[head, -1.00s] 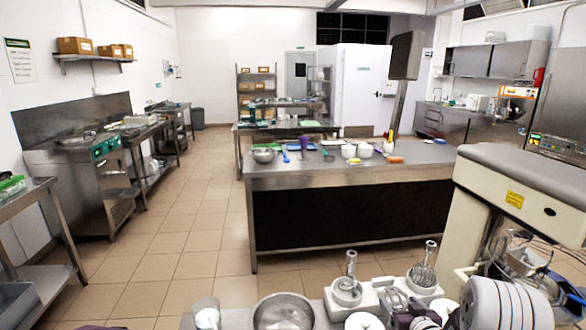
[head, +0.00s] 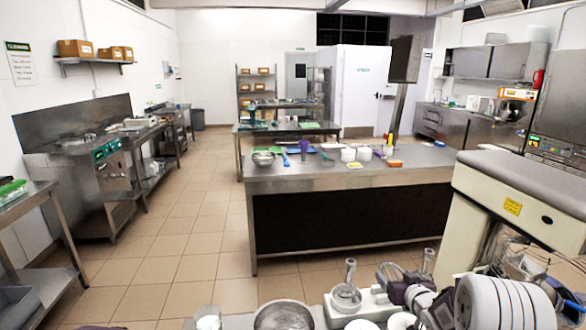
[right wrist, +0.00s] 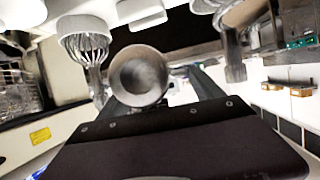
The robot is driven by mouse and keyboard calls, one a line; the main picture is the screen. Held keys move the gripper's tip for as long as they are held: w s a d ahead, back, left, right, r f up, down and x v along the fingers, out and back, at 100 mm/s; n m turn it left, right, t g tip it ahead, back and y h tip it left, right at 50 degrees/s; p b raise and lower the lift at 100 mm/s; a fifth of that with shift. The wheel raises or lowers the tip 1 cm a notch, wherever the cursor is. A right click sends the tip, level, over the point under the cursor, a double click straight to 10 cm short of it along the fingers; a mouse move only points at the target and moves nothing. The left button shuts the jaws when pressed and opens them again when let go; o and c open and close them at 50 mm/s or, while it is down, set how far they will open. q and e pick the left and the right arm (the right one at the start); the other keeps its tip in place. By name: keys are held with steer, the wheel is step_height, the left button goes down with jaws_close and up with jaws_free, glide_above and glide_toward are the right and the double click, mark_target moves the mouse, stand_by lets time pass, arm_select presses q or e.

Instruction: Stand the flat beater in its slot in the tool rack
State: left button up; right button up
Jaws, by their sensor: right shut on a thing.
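My right gripper (head: 402,291) is at the white tool rack (head: 371,304), at the front right of the head view. It is shut on a grey tool, taken to be the flat beater (head: 389,271), whose looped end sticks out to the upper left. In the right wrist view the round grey end of the held tool (right wrist: 140,75) shows between the fingers, seen nearly end-on. A tool with a grey shaft (head: 348,283) stands upright in the rack's left part. Another shaft (head: 428,262) shows behind my gripper. The slot under the held tool is hidden.
A steel bowl (head: 283,316) stands left of the rack. A whisk (right wrist: 85,45) shows close to the held tool in the right wrist view.

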mark_target(385, 295)
stand_by(0.3)
step_height(385, 295, down, 10)
steer(key=shift+r+b, duration=0.15)
steer(key=shift+b, duration=0.15)
steer(key=shift+f, duration=0.2)
steer(key=o, duration=1.7)
